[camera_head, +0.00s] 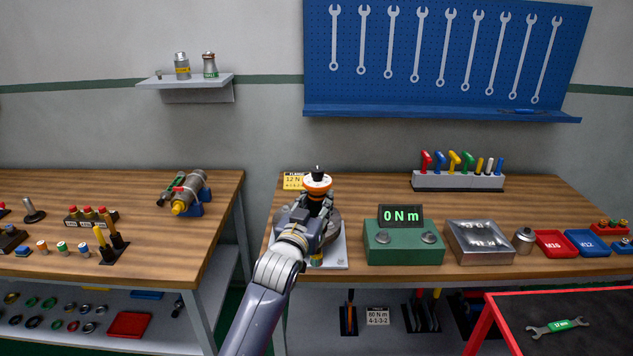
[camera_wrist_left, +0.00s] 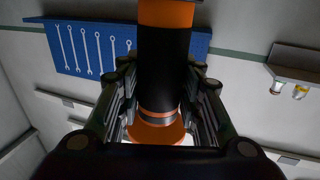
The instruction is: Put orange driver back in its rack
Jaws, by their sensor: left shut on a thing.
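My left gripper (camera_head: 316,206) is shut on an orange-and-black driver (camera_head: 317,182), which it holds upright above the front left of the right-hand workbench (camera_head: 400,194). In the left wrist view, the driver's black body (camera_wrist_left: 163,75) stands between the two fingers, with an orange part above and a flared orange end below. The driver's lower part is hidden by the gripper in the head view. A grey rack (camera_head: 458,181) with several coloured handles stands at the back of this bench. I cannot tell which holder is the orange driver's own. My right gripper is not in view.
A light grey base plate (camera_head: 334,258) is partly hidden behind my left gripper. A green box with a "0 N m" display (camera_head: 403,242) and a metal tray (camera_head: 479,241) stand to its right. Tool stands (camera_head: 348,321) sit on the shelf below. Free wood lies behind the green box.

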